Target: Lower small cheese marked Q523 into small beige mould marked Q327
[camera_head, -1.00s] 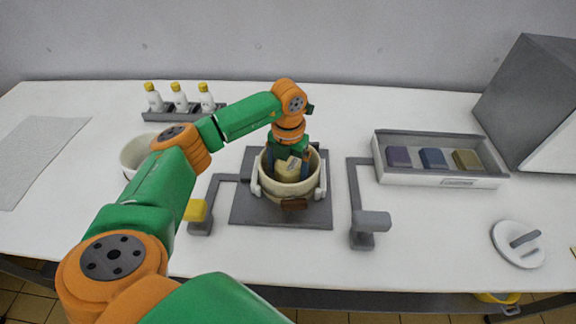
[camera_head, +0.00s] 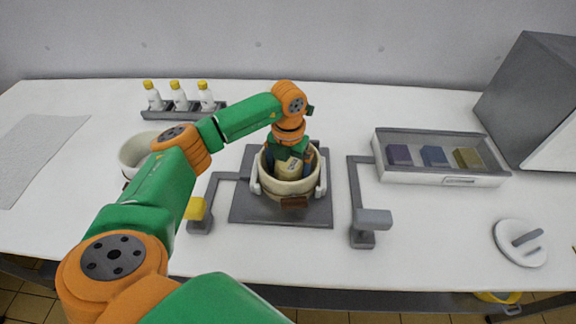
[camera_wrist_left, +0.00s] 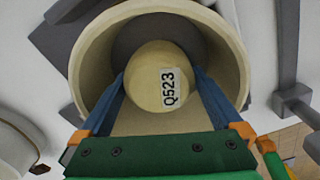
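The small cheese (camera_head: 289,166) is a pale yellow round piece; its label reads Q523 in the left wrist view (camera_wrist_left: 150,88). My left gripper (camera_head: 291,155) points down, its blue fingers against both sides of the cheese. The cheese is within the mouth of the beige mould (camera_head: 287,188), whose rim surrounds it in the left wrist view (camera_wrist_left: 88,70). I cannot tell whether the cheese touches the mould's bottom. A brown plate shows on the mould's front; no Q327 mark is readable. My right gripper is not in view.
The mould stands on a dark grey plate (camera_head: 243,208) between a yellow-ended lever (camera_head: 196,210) and a grey-ended lever (camera_head: 372,219). A white bowl (camera_head: 128,155), bottles in a rack (camera_head: 185,112), a tray of coloured blocks (camera_head: 440,178) and a round lid (camera_head: 512,252) stand around.

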